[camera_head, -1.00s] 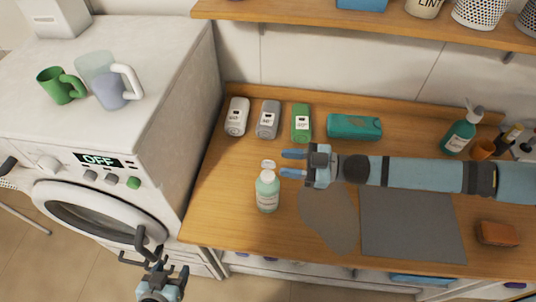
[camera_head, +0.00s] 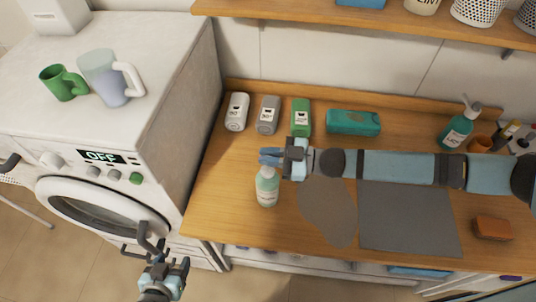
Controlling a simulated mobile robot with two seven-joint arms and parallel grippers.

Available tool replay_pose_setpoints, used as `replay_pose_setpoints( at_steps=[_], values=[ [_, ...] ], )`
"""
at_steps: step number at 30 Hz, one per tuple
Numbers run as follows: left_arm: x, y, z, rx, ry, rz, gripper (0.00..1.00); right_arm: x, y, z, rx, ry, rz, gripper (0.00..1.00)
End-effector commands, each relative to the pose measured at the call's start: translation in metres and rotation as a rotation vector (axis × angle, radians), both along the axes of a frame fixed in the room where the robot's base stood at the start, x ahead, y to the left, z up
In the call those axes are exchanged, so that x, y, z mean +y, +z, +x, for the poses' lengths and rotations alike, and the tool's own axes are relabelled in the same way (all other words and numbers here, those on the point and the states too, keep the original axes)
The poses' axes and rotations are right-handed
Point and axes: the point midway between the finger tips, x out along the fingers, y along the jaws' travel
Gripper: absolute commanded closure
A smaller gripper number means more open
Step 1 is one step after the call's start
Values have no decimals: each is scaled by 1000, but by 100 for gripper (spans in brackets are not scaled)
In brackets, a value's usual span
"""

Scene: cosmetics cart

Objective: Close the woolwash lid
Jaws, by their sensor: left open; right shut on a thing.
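A pale green bottle with a white label (camera_head: 267,188), which I take for the woolwash, stands upright on the wooden counter. Its white lid is mostly hidden behind my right gripper's fingers. My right gripper (camera_head: 270,157) reaches in from the right. Its blue fingers are at the top of the bottle, shut on the lid. The exact seating of the lid cannot be seen. My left gripper (camera_head: 160,265) is open and empty, low in front of the washing machine, well away from the bottle.
Three labelled bottles (camera_head: 268,115) and a teal pack (camera_head: 353,123) stand at the back of the counter (camera_head: 225,185). A pump bottle (camera_head: 458,130), a grey mat (camera_head: 408,220) and an orange-brown block (camera_head: 492,228) are at the right. Mugs (camera_head: 62,82) stand on the washing machine (camera_head: 150,120).

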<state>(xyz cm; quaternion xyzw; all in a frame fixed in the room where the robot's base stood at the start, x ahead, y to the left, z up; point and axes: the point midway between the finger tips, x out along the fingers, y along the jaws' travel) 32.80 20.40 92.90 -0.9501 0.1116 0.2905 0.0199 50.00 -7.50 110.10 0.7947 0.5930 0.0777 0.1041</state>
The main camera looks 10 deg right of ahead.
Motion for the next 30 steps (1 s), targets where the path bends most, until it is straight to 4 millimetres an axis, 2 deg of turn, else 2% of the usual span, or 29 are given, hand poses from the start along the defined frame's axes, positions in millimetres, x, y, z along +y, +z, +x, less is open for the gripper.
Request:
replay_pose_setpoints(
  at_steps=[4, 13, 23, 24, 27, 30],
  values=[
    [0, -3, 0, -5, -5, 4, 37, 1, -3, -5, -80, 0, -23, 100],
    [1, -13, -5, -13, -36, 24, 37, 5, -9, -18, -437, 0, -129, 100],
    [-1, -14, -6, -9, -35, 20, 37, 6, -8, -19, -476, 1, -142, 100],
    [-1, -14, -5, -9, -34, 19, 37, 6, -8, -19, -476, 0, -141, 86],
    [-2, -13, -3, -12, -33, 17, 37, 6, -8, -19, -475, 0, -141, 63],
    [-2, -12, 0, -17, -32, 17, 37, 6, -8, -19, -475, 0, -141, 62]
  ],
)
